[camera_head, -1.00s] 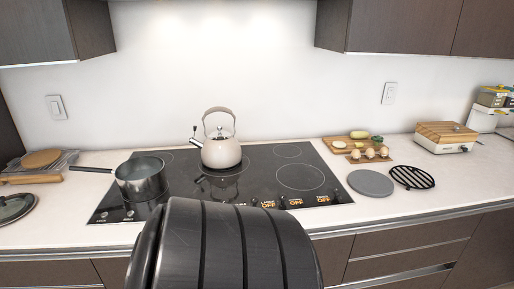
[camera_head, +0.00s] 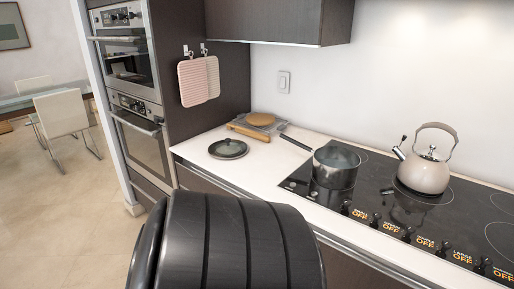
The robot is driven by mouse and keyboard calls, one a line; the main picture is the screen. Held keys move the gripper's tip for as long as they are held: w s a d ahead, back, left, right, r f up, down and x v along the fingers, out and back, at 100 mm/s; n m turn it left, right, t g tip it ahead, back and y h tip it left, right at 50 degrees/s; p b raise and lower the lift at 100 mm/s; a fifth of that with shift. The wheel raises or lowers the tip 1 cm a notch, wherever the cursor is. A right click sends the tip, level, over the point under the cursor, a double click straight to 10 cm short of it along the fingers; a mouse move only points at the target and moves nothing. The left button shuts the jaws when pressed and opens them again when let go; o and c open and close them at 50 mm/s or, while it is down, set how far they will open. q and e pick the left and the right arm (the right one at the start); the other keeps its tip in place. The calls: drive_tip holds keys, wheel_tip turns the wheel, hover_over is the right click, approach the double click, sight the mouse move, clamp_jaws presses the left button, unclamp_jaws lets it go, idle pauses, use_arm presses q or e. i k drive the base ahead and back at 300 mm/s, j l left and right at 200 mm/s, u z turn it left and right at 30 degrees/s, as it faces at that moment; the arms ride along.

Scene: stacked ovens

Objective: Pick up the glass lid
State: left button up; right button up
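The glass lid (camera_head: 228,148) lies flat on the white counter, left of the cooktop. It is round and dark with a lighter rim and a small knob in the middle. A grey saucepan (camera_head: 336,166) stands on the cooktop to its right, with its long handle pointing left toward the back of the counter. Neither of my grippers is in view. A large dark ribbed part of mine fills the bottom middle of the picture, in front of the counter edge.
A cream kettle (camera_head: 424,172) stands on the black cooktop (camera_head: 392,212). A rolling pin (camera_head: 248,132) and wooden board (camera_head: 262,119) lie behind the lid. Stacked ovens (camera_head: 141,140) stand left, beside hanging pink oven mitts (camera_head: 193,82). Open floor (camera_head: 60,215) lies at left.

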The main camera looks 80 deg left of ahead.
sight(228, 149)
drive_tip(key=u, duration=1.75)
drive_tip(key=i+j+u, duration=0.15)
drive_tip(key=u, duration=0.25)
drive_tip(key=i+j+u, duration=0.1)
drive_tip(key=u, duration=0.25)
drive_tip(key=i+u, duration=0.2)
drive_tip(key=u, duration=0.2)
drive_tip(key=j, duration=0.1)
